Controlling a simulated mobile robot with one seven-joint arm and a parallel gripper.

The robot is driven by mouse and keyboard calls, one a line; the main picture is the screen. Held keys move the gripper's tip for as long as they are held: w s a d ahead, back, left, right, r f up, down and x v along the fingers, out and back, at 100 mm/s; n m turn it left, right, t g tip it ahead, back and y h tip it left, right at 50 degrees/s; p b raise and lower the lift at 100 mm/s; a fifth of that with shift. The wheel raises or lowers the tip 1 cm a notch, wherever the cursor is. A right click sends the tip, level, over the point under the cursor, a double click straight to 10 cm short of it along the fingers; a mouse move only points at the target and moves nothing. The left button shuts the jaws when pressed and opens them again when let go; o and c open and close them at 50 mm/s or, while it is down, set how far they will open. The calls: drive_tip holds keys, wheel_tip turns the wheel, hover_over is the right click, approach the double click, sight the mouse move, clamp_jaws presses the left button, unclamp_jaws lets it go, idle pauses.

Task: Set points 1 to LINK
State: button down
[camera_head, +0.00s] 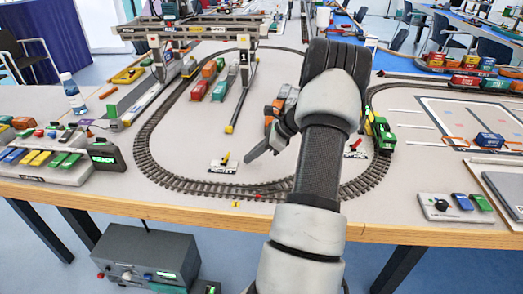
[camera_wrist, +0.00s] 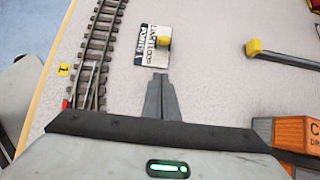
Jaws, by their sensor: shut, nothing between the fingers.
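A small white and dark plate (camera_wrist: 150,52) marked POINTS 1, with LINK and LOOP lettering, lies flat beside the track in the wrist view. A short lever with a yellow knob (camera_wrist: 163,42) stands on it; which word it leans to I cannot tell. The plate also shows in the head view (camera_head: 216,168), inside the track loop. My gripper (camera_wrist: 160,78) is shut and empty, its tips just short of the plate's near edge. In the head view my gripper (camera_head: 248,158) is just right of the lever. A yellow tag (camera_wrist: 63,70) reading 1 lies by the rails.
The oval track (camera_head: 150,165) curves around the plate. A yellow-ended crane rail (camera_head: 229,128) lies behind it. A second lever plate (camera_head: 355,153) lies right of my arm.

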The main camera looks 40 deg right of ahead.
sight(226, 158)
drive_tip(key=shift+w+a+r, duration=0.3)
drive_tip(key=shift+w+a, duration=0.4)
drive_tip(key=shift+w, duration=0.15)
drive_tip(key=shift+w+a+r, duration=0.3)
drive_tip(key=shift+w+a, duration=0.4)
drive_tip(key=shift+w, duration=0.1)
drive_tip(key=shift+r, duration=0.2)
drive_tip(key=shift+a+r+p, duration=0.1)
drive_tip(key=shift+p, duration=0.35)
drive_tip(key=shift+w+g+h, duration=0.1)
drive_tip(key=shift+g+h, duration=0.2)
